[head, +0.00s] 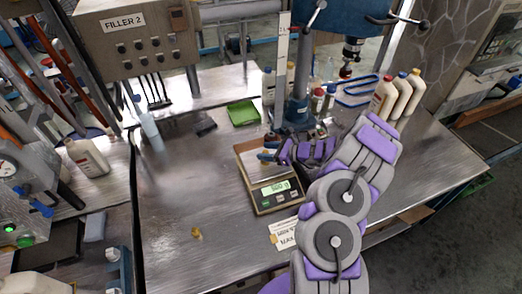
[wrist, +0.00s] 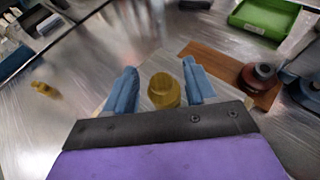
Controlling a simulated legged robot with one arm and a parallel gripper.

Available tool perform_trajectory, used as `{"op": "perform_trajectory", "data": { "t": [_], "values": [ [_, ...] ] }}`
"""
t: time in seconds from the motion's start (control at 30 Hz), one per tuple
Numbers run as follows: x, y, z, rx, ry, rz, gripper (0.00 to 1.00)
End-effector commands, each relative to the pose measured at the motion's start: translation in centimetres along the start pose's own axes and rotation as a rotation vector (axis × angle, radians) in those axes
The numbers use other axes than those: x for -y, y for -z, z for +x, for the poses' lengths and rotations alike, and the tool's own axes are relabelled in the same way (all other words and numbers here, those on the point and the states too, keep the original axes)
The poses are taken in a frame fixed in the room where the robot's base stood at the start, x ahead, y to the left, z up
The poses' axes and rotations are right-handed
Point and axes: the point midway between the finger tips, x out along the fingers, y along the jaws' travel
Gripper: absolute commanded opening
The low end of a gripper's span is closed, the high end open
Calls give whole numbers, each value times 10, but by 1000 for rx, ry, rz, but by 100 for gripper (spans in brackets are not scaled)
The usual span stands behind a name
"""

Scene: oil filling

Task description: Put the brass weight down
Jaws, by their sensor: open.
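A brass weight (wrist: 163,91) stands upright on the pale pan of the scale, between the two blue fingers of my gripper (wrist: 160,88). The fingers are open, with a gap visible on the left; the right finger is close to the weight, and I cannot tell whether it touches. In the head view my gripper (head: 268,158) is low over the digital scale (head: 262,203), whose green display is lit. A smaller brass piece (wrist: 43,89) lies apart on the metal bench, also visible in the head view (head: 196,233).
A green tray (head: 242,113) lies behind the scale. The drill-like stand (head: 298,108) rises just behind my gripper. Several cream bottles (head: 399,95) stand at the right. A paper label (head: 283,235) lies in front of the scale. The bench left of the scale is mostly clear.

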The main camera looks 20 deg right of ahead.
Motion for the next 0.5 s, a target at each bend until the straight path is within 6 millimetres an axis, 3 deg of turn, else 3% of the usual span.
{"op": "perform_trajectory", "data": {
  "t": [0.2,0.5],
  "values": [
    [2,-2,-48,0,4,-1,55],
    [0,-1,-83,-1,0,-1,55]
  ]
}}
